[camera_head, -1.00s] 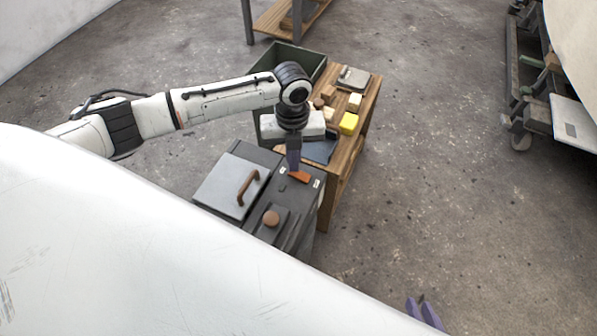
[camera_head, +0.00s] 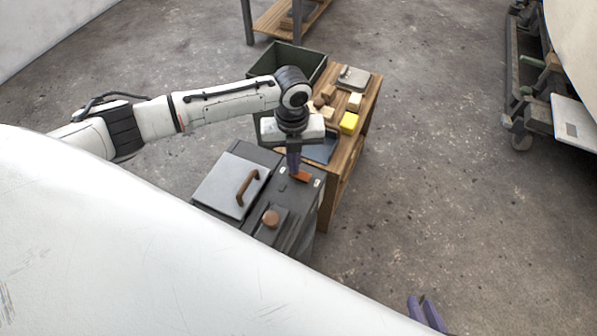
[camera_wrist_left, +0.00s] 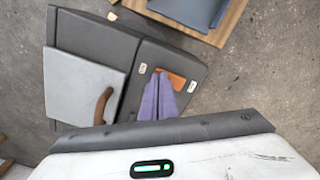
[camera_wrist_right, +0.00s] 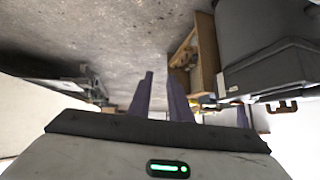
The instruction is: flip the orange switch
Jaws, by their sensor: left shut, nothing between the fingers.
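The orange switch (camera_head: 301,176) sits on the top of a dark grey machine (camera_head: 296,213), between two small white labels. It also shows in the left wrist view (camera_wrist_left: 177,81), partly hidden by the fingertips. My left gripper (camera_head: 294,172) is shut and empty, pointing down, with its purple fingertips at the switch's left end in the head view. I cannot tell whether they touch it. My right gripper (camera_head: 428,312) is at the bottom right of the head view, away from the machine. Its two purple fingers stand apart in the right wrist view (camera_wrist_right: 158,88).
The machine also carries a grey lid with a brown handle (camera_head: 247,188) and a round brown knob (camera_head: 270,219). A dark green bin (camera_head: 318,65) stands beside the table.

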